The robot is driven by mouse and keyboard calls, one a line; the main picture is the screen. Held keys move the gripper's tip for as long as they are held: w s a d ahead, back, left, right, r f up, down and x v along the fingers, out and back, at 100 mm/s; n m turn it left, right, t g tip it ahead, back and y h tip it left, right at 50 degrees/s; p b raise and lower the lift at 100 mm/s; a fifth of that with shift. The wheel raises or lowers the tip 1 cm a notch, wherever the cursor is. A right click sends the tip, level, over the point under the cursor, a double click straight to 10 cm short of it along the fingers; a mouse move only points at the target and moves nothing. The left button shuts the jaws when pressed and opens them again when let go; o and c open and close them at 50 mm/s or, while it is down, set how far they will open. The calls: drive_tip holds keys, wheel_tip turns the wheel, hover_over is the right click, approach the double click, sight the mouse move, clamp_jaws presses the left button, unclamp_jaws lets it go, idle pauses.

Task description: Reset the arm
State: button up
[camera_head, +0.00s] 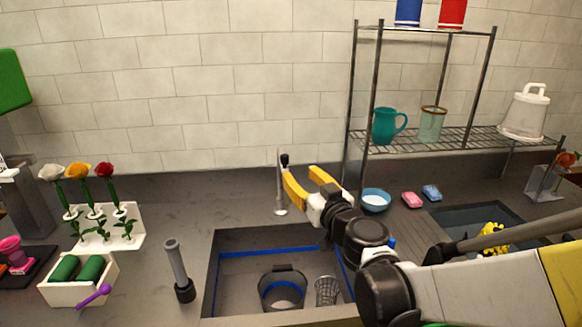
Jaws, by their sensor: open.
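My gripper (302,188) shows near the middle of the view, above the back edge of the sink (225,290). Its yellow fingers are apart, and I see nothing held between them. My arm reaches in from the lower right. A grey upright faucet with a black top (280,185) stands just left of the fingers. I cannot tell whether the fingers touch it.
A dark bucket (282,289) and a mesh cup (327,291) sit in the sink. A grey-black cylinder (178,268) stands left of it. A flower rack (130,238) and a white box (75,291) are farther left. A blue bowl (375,201) and wire shelf (440,140) are right.

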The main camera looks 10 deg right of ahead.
drive_tip(key=shift+s+d, duration=0.15)
drive_tip(key=shift+s, duration=0.35)
drive_tip(key=s+a+f+n+g+y, duration=0.1)
drive_tip(key=s+g, duration=0.2)
drive_tip(key=s, duration=0.2)
drive_tip(key=s+a+f+g, duration=0.2)
drive_tip(key=s, duration=0.4)
drive_tip(key=s+d+f+m+g+h, duration=0.2)
drive_tip(key=s+d+f+h, duration=0.1)
drive_tip(key=s, duration=0.4)
drive_tip(key=s+d+f+m+g+h, duration=0.2)
drive_tip(key=s+d+f, duration=0.3)
drive_tip(key=s+d, duration=0.3)
drive_tip(key=shift+d+f+g+h, duration=0.2)
drive_tip(key=shift+f+g+h, duration=0.15)
drive_tip(key=shift+g+h, duration=0.25)
